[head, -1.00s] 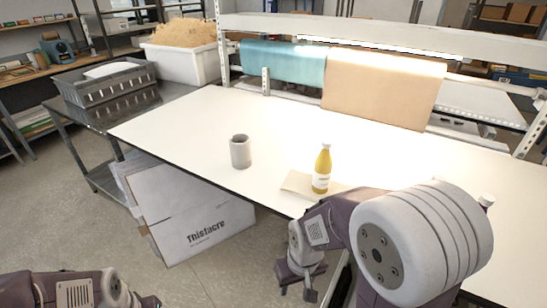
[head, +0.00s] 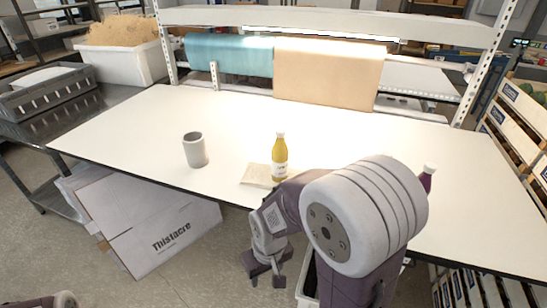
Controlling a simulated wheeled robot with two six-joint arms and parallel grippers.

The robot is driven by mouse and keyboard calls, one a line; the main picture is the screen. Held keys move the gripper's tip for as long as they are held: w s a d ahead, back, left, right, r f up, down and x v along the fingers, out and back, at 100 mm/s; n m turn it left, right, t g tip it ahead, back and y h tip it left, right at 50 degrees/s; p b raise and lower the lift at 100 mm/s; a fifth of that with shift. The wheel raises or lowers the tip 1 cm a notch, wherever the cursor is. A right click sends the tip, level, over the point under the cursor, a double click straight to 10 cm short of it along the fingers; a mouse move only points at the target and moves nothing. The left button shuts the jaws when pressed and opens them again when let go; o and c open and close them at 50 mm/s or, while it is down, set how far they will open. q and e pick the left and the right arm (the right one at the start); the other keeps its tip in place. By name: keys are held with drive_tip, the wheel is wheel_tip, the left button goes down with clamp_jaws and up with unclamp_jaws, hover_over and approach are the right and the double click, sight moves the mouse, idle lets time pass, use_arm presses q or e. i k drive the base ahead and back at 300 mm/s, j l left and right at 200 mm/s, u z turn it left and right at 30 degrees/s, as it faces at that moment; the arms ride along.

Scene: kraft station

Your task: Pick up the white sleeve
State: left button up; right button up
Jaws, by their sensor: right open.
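A flat beige piece (head: 256,176) lies near the front edge, beside a yellow bottle (head: 280,158) with a white cap. My right gripper (head: 266,277) is open, pointing down in front of the table's front edge, apart from these things. My right arm hides part of the table. Only a bit of my left arm shows at the bottom left; its gripper is out of view.
A dark red bottle (head: 427,178) is partly behind my right arm. Teal roll (head: 228,55) and brown paper roll (head: 328,72) hang at the back. A printed carton (head: 150,225) sits below the table. Wooden crates (head: 520,120) stand at right. The table's left part is clear.

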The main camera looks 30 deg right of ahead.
sight(196, 150)
drive_tip(key=i+j+z, duration=0.2)
drive_tip(key=j, duration=0.15)
drive_tip(key=i+j+z, duration=0.15)
drive_tip(key=j, duration=0.2)
drive_tip(key=i+j+z, duration=0.2)
drive_tip(key=j, duration=0.15)
drive_tip(key=j+z, duration=0.2)
drive_tip(key=j, duration=0.15)
